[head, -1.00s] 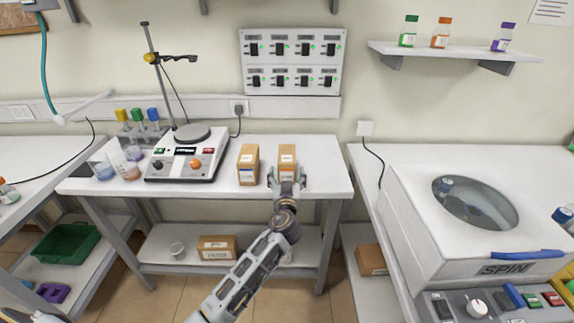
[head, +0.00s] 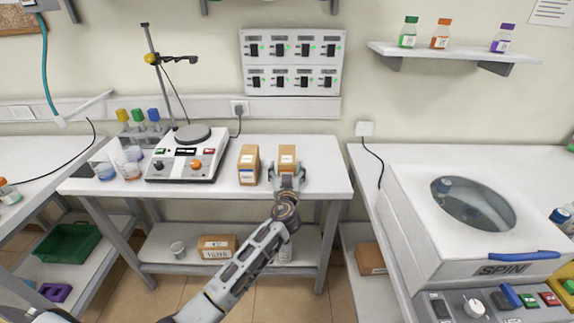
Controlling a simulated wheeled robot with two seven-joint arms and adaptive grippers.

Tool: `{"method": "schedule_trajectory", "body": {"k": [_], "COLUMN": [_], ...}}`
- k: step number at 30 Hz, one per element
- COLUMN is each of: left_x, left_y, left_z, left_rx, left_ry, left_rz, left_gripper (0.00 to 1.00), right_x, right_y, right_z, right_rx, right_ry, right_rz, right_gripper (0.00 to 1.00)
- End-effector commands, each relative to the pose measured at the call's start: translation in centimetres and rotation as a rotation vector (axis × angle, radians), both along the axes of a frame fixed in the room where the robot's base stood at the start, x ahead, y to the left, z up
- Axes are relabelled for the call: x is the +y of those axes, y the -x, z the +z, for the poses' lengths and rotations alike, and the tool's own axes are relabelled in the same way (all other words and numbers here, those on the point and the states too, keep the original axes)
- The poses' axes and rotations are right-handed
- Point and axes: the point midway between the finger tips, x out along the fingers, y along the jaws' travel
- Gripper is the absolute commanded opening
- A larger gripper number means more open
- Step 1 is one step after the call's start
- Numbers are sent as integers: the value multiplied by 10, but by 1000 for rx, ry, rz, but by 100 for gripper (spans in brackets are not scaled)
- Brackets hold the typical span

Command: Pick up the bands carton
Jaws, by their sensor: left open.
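Two small brown cartons with white labels stand upright on the middle white table: a left carton (head: 249,165) and a right carton (head: 287,156). I cannot read their labels, so I cannot tell which one is the bands carton. My left gripper (head: 287,172) is open at the near side of the right carton, its fingers spread around the carton's lower part. The gripper hides that lower part, and I cannot tell whether the fingers touch it. My right gripper is not in view.
A hotplate (head: 188,155) with a stand is left of the cartons, with beakers (head: 127,166) beside it. The table (head: 325,178) is clear to the right. Another carton (head: 217,246) lies on the lower shelf. A centrifuge (head: 470,215) stands on the right bench.

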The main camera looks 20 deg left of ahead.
Motion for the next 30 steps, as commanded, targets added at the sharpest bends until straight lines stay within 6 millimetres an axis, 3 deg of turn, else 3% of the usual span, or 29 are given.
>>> {"method": "schedule_trajectory", "body": {"k": [9, 24, 30], "left_x": [5, 6, 6], "left_y": [-20, -20, -20], "left_z": [0, 0, 0], "left_rx": [0, 0, 0], "left_ry": [0, 0, 0], "left_rz": [0, -1, 0], "left_gripper": [80, 80, 56], "right_x": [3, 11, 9], "right_y": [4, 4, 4], "right_z": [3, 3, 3], "right_rx": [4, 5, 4], "right_ry": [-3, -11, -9], "right_rz": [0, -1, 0], "right_gripper": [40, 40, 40]}}
